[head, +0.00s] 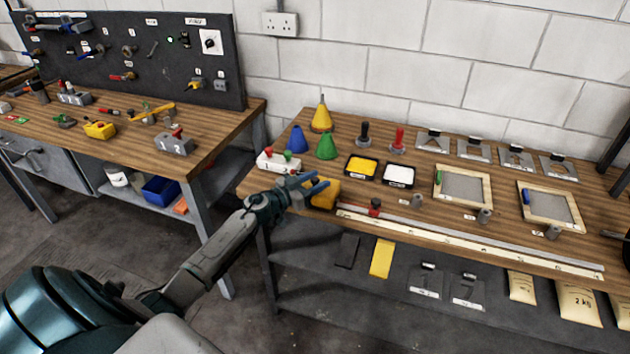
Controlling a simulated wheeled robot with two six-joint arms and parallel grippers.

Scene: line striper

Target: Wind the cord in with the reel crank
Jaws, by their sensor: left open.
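My left gripper (308,186) reaches in from the left over the front left corner of the right-hand bench. Its blue fingers are open. A yellow block-like body (326,194) sits on the bench right at the fingers and is partly covered by them. It may be the cord reel, but I cannot make out a crank or cord on it. I cannot tell whether the fingers touch it. My right gripper is not in view.
A white box with red and green knobs (277,162) stands just behind the gripper. Coloured cones (326,146) and yellow and white trays (399,176) stand farther back. A long pale rail (470,238) runs along the bench front. A second bench (215,130) is at left.

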